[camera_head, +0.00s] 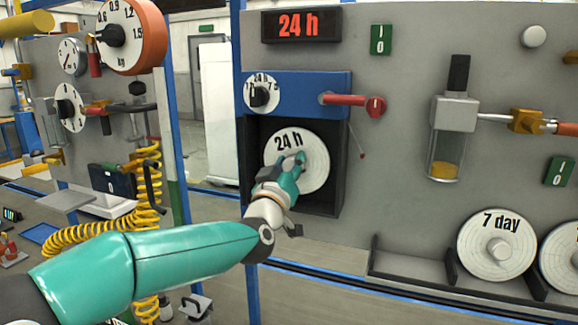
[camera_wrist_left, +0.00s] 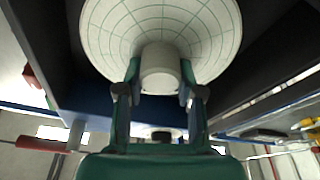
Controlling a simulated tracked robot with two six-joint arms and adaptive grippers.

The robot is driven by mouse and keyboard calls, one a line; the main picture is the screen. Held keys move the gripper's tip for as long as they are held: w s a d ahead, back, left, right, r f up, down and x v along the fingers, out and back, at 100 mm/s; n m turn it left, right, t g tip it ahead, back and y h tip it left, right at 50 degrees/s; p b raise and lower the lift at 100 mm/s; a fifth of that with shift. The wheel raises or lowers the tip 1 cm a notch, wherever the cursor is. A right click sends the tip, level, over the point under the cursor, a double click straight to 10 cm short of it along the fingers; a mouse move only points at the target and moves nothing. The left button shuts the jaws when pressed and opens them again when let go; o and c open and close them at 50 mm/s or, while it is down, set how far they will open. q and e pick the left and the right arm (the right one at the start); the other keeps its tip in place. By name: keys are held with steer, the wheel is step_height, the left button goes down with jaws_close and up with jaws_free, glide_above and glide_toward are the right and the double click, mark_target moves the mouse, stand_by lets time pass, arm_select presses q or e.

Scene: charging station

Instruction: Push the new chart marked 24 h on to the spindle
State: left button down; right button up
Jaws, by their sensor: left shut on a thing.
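The white round chart marked 24 h (camera_head: 317,158) is inside the black recess of the recorder box (camera_head: 325,206), facing out. My left gripper (camera_head: 297,163) is shut on the chart's central hub. In the left wrist view the two fingers (camera_wrist_left: 160,88) grip either side of the pale hub (camera_wrist_left: 160,66), with the gridded chart disc (camera_wrist_left: 115,30) behind it. The spindle is hidden behind the chart, so I cannot tell whether the chart is seated on it. My right gripper is not in view.
A red handle (camera_head: 345,100) and a thin red-tipped pen arm (camera_head: 360,143) are at the box's upper right. A 24 h display (camera_head: 301,25) is above. A 7 day chart (camera_head: 497,244) stands in a rack (camera_head: 420,264) at lower right.

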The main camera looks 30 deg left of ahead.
arm_select(q)
steer(key=shift+x, duration=0.85)
steer(key=c, duration=0.7)
jaws_free()
steer(key=shift+f, duration=0.15)
steer(key=shift+o, duration=0.2)
steer(key=v, duration=1.2)
steer(key=shift+f, duration=0.1)
